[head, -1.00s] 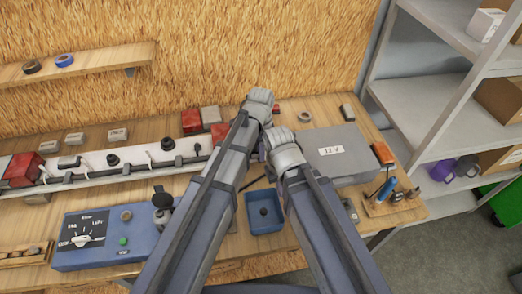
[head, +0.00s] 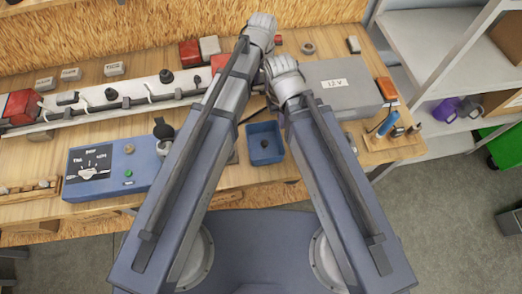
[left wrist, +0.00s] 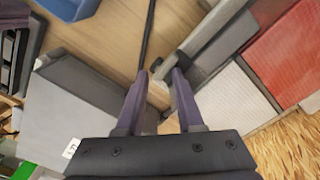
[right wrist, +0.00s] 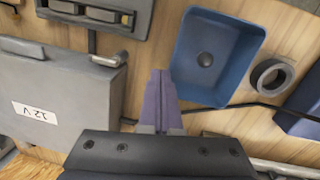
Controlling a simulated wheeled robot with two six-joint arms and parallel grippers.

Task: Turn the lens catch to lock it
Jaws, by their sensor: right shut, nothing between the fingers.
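A red lens block (left wrist: 285,50) and a pale lens block (left wrist: 238,92) lie right of my left gripper in the left wrist view. A grey bar (left wrist: 215,35) with a small dark lever-like piece (left wrist: 170,68) reaches toward the fingertips; I cannot tell whether this piece is the lens catch or how it is turned. My left gripper (left wrist: 159,76) is open, with its fingers just short of the dark piece. In the head view my wrists hide both sets of fingertips. My right gripper (right wrist: 160,78) is shut and empty, above the bench between the grey box and blue tray.
The grey 12 V box (head: 335,85) stands right of my right wrist. The blue tray (head: 265,143) and blue switch panel (head: 115,167) sit along the bench front. The long white trailer beam (head: 130,105) spans the left. A dark cable (right wrist: 235,105) crosses the bench.

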